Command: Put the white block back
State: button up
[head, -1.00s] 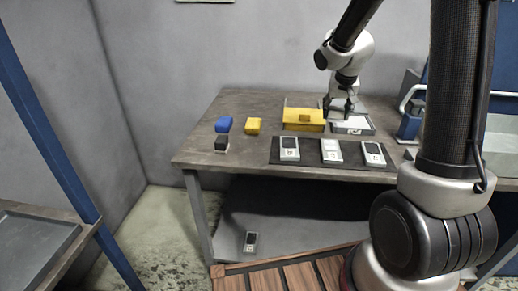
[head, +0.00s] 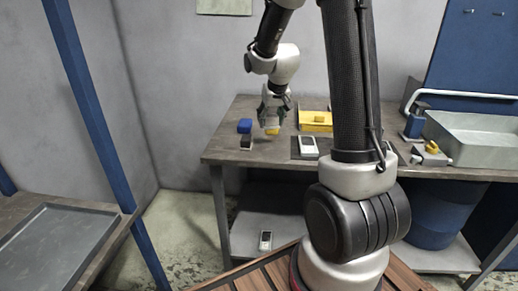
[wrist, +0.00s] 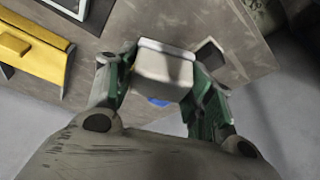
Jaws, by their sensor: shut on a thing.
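My gripper (head: 270,118) is above the left part of the workbench. In the wrist view my gripper (wrist: 160,85) is shut on the white block (wrist: 165,65), with a green-lined finger on each side. The block is hard to make out in the head view. A blue block (head: 244,126) and a dark block (head: 246,144) stand on the bench just left of my gripper. A yellow block (head: 272,131) is partly hidden below it. In the wrist view a bit of the blue block (wrist: 158,102) shows past the white block.
A yellow box (head: 316,121) stands right of my gripper and also shows in the wrist view (wrist: 30,50). A white device (head: 308,145) lies on a dark mat. A grey basin (head: 475,150) is far right. Another device (head: 266,240) lies on the lower shelf.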

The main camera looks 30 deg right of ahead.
aim_at(271, 125)
notch_tip(271, 125, down, 5)
jog(key=shift+a, duration=0.1)
jog(key=shift+f, duration=2.05)
jog(key=o, duration=1.3)
jog(key=shift+f, duration=0.15)
jog(key=shift+o, duration=0.2)
jog(key=s+a+r+n, duration=0.1)
jog(key=s+a+r, duration=0.1)
jog(key=s+r, duration=0.65)
jog(key=s+a+r, duration=0.2)
jog(key=s+r, duration=0.4)
jog(key=r, duration=0.6)
jog(key=s+a+r, duration=0.1)
jog(key=s, duration=0.7)
jog(key=s+a+r+n, duration=0.1)
jog(key=s+a, duration=0.1)
jog(key=s, duration=0.6)
jog(key=shift+s+r+y, duration=0.2)
jog(key=shift+r+y, duration=0.2)
